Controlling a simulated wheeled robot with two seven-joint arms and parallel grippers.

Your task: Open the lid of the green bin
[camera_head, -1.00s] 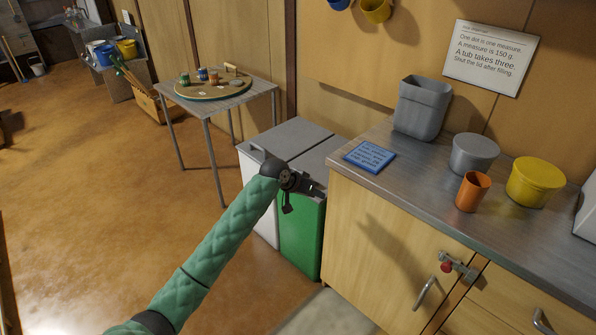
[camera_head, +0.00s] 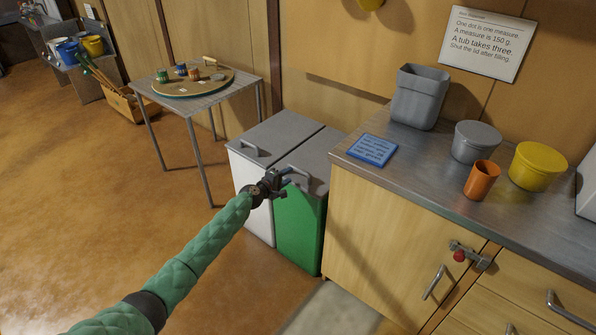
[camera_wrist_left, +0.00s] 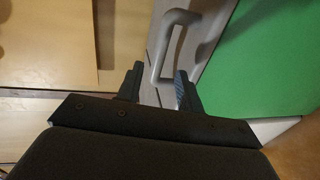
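The green bin (camera_head: 299,235) stands beside the wooden cabinet, its grey lid (camera_head: 318,153) lying shut. The lid has a grey loop handle (camera_head: 303,174) near its front edge. My left gripper (camera_head: 282,184) is at the front edge of the lid, by the handle. In the left wrist view its two fingers (camera_wrist_left: 158,88) are apart, and the handle (camera_wrist_left: 171,45) shows just beyond and between the fingertips. I cannot tell whether a finger touches it. The bin's green front (camera_wrist_left: 265,75) fills the right of that view. My right gripper is not in view.
A white bin (camera_head: 251,190) with its own lid handle adjoins the green bin on the left. The cabinet (camera_head: 385,235) stands close on the right, its counter carrying a blue card (camera_head: 372,150) and tubs. A small table (camera_head: 205,100) stands behind left. Floor at left is clear.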

